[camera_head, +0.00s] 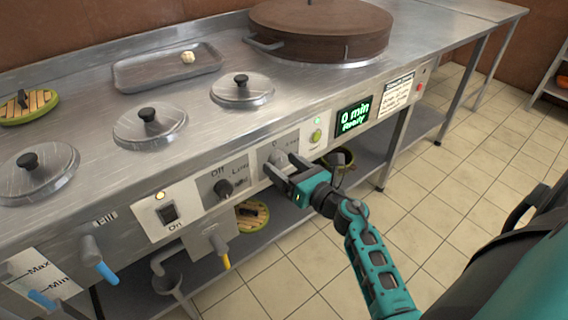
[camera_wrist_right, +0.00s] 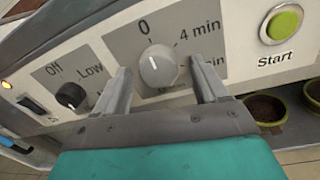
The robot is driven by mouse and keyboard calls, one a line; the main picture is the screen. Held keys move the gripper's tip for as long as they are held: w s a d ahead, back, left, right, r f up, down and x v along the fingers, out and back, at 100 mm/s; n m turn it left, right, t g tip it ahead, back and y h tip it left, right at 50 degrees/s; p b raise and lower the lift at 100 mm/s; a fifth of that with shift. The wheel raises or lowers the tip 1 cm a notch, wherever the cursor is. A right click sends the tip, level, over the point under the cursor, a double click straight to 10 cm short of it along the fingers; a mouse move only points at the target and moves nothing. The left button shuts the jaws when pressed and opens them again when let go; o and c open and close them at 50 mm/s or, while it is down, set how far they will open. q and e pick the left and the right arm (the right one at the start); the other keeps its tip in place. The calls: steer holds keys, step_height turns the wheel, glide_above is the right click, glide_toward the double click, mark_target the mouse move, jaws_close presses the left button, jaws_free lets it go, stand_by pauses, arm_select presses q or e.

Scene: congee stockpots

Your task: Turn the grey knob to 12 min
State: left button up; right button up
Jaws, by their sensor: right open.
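The grey knob (camera_wrist_right: 158,67) is on the front panel, on a grey dial plate marked 0 at the top and "4 min" at the upper right; lower marks are partly hidden. Its white pointer line is near the 0. My right gripper (camera_wrist_right: 165,92) is open, with one finger on each side of the knob in the wrist view and a gap visible around it. The display (camera_head: 353,117) reads "0 min Ready". My left gripper is not in view.
A black Off/Low knob (camera_wrist_right: 71,95) is left of the grey knob. The green Start button (camera_wrist_right: 283,23) is to its right. A black On switch (camera_head: 169,213) and blue-handled tap (camera_head: 98,262) are further left. Lidded wells top the counter.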

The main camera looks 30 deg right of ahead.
steer(key=shift+c, duration=0.4)
steer(key=c, duration=1)
